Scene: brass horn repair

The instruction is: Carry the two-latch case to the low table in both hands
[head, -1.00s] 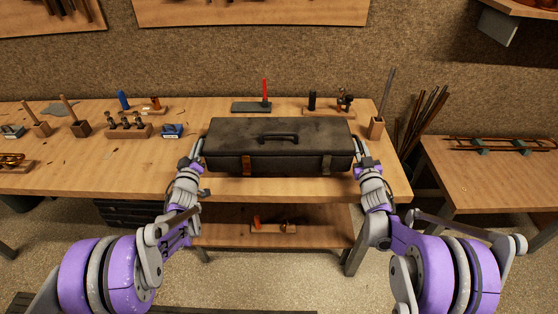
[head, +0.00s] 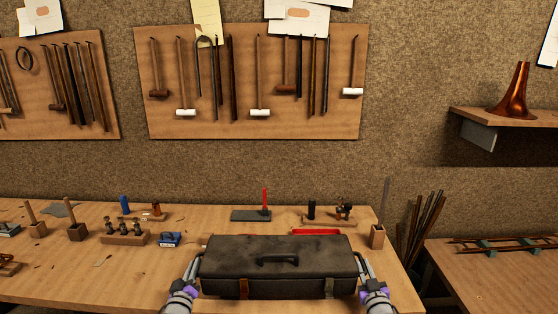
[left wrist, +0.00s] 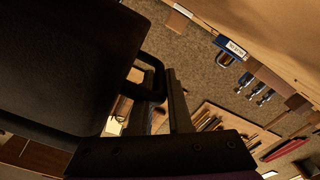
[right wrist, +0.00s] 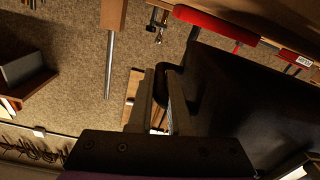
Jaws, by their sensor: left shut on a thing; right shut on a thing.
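My right gripper (head: 366,266) is shut on the right-end handle, also seen in the right wrist view (right wrist: 172,85).
The workbench (head: 60,285) holds wooden tool blocks, a grey block with a red tool (head: 252,215) and a red bar (head: 316,232) behind the case. A second table (head: 500,280) with a rack stands right, beside upright rods (head: 422,225). Tool boards hang on the wall.

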